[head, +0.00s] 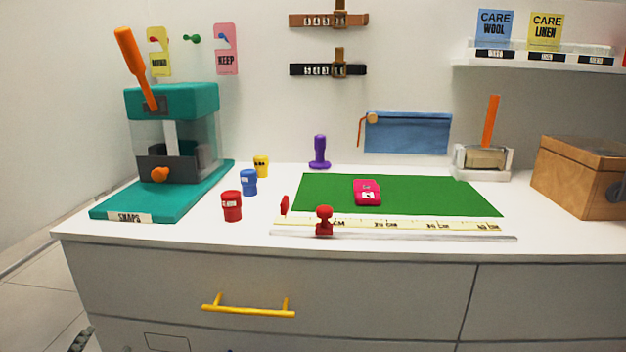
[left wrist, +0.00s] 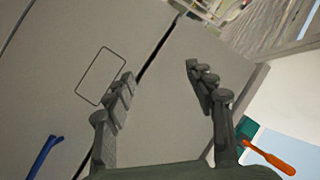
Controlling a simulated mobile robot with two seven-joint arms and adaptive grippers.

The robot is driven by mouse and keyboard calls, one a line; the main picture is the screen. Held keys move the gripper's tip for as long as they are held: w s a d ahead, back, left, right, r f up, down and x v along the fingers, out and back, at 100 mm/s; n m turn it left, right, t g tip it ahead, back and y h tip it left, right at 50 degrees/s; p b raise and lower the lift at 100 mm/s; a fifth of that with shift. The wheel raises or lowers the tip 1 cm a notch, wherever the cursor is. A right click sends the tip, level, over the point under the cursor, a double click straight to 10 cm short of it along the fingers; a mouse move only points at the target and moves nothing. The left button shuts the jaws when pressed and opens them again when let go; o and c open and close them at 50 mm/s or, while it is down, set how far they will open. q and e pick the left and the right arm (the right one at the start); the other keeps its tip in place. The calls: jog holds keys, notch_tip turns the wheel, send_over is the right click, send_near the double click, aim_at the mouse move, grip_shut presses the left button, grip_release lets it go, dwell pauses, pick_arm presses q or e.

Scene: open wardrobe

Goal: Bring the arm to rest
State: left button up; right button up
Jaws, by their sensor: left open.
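My left gripper (left wrist: 160,72) shows in the left wrist view with its two dark fingers spread apart and nothing between them. It is in front of the grey cabinet front (left wrist: 75,40), and I cannot tell the exact distance. In the head view only a small dark piece, probably of this gripper, shows at the bottom left edge, beside the cabinet (head: 370,290) and below its top. The rest of the left arm is out of the head view. My right gripper is in neither view.
The white cabinet top holds a teal press (head: 172,100), small red, blue and yellow pots, a green mat (head: 430,195) with a pink item (head: 367,192), a ruler (head: 400,225) and a wooden box (head: 585,175). A yellow handle (head: 248,310) and a blue handle (left wrist: 42,155) stick out in front.

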pick_arm(q)
jog(key=s+d+f+n+g+h, duration=0.1)
jog(key=s+d+f+g, duration=0.2)
jog(key=s+f, duration=0.3)
jog(key=s+d+f+n+g+h+p, duration=0.1)
jog(key=s+d+f+g+h, duration=0.1)
jog(key=s+d+f+g, duration=0.2)
jog(key=s+d+f+n+g+h, duration=0.1)
jog(key=s+d+f+g, duration=0.2)
jog(key=s+f, duration=0.6)
jog(key=shift+s+d+f+g, duration=0.25)
jog(key=shift+s+f+g, duration=0.1)
jog(key=shift+f, duration=2.25)
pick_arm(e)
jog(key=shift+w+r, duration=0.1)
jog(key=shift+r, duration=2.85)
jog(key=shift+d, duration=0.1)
